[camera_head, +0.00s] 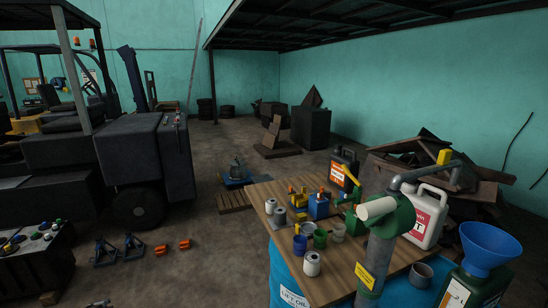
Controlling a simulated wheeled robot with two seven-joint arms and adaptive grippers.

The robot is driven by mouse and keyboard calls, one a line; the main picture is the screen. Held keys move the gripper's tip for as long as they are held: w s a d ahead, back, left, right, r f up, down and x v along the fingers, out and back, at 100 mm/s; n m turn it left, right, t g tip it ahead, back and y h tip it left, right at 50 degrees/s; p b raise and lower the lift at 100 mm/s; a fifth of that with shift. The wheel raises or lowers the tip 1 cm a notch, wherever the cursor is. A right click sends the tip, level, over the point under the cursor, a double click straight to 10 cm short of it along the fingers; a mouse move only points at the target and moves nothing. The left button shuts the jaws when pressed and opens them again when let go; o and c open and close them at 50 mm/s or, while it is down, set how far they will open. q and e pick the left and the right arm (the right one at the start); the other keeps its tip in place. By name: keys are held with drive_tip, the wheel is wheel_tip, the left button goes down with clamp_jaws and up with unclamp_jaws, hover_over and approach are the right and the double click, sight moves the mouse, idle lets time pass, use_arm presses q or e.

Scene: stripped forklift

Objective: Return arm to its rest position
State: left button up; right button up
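Neither of my grippers is in view, and I see no part of my arms that I am sure of. Whether they are open or shut, or hold anything, does not show. A wooden-topped bench (345,268) stands at the lower right. On it are several cans, cups and containers, among them a white jug (428,215) with a red label and a black can (345,170) with an orange label. A grey and green hand pump (382,235) rises at the bench's front edge, with a yellow tag on its pipe.
The dark forklift (145,150) stands at the left. Blue stands (133,245) and orange blocks (160,249) lie on the floor before it. A blue drum (284,280) is below the bench, and a blue funnel (487,246) is at the right. Floor between forklift and bench is partly clear.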

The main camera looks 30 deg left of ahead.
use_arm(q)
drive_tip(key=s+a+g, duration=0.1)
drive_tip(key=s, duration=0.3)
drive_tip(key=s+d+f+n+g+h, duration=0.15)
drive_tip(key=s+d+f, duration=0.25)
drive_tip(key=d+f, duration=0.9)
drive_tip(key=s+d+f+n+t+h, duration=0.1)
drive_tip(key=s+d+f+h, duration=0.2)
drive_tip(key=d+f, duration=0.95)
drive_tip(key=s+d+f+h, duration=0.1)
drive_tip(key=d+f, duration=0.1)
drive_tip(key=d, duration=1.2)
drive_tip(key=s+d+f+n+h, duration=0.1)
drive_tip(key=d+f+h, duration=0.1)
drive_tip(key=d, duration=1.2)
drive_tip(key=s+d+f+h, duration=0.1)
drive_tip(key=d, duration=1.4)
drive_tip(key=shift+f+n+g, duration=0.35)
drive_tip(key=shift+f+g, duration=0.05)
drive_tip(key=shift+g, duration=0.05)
